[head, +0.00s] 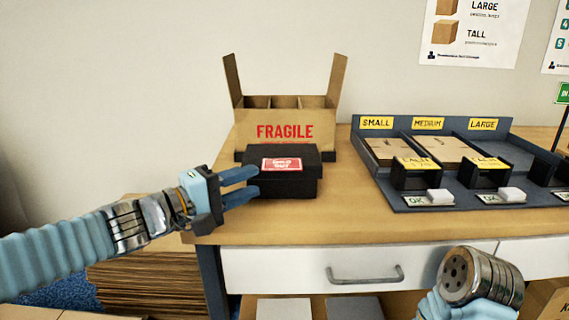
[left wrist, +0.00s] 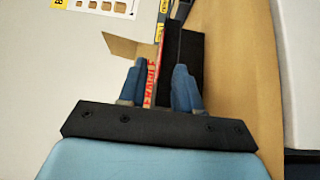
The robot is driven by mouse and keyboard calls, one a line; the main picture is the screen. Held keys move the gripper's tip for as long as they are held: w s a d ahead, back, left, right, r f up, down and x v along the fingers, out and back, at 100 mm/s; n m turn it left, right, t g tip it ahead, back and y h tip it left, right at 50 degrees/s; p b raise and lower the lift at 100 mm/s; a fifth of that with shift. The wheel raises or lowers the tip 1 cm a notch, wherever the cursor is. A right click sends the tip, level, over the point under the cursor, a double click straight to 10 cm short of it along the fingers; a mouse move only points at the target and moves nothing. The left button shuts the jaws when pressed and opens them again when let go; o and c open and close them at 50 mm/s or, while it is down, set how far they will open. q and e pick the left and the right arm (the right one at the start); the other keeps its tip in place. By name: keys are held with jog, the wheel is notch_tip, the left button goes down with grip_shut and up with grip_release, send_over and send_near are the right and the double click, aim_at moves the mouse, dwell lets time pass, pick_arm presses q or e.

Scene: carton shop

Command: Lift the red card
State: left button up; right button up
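The red card (head: 281,164), with white lettering that seems to read "SOLD OUT", lies on top of a black box (head: 290,187) on the wooden bench. My left gripper (head: 255,182) is at the left side of the black box, its two blue fingers apart and pointing right. It is open, with the card beyond its fingertips. In the left wrist view, the fingers (left wrist: 160,82) are apart, with the dark box (left wrist: 187,48) ahead; I cannot clearly make out the card there. My right gripper is not in view.
An open carton (head: 285,129) marked FRAGILE stands behind the black box. A grey sorting tray (head: 520,132) labelled SMALL, MEDIUM and LARGE, with flat cartons and card holders, is at the right. A drawer (head: 300,269) is below the bench top (head: 345,215), which is clear in front.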

aim_at(285, 171)
pick_arm(q)
jog(key=x, duration=0.7)
jog(key=shift+w+d+f+p, duration=0.2)
jog(key=shift+p, duration=0.15)
grip_shut()
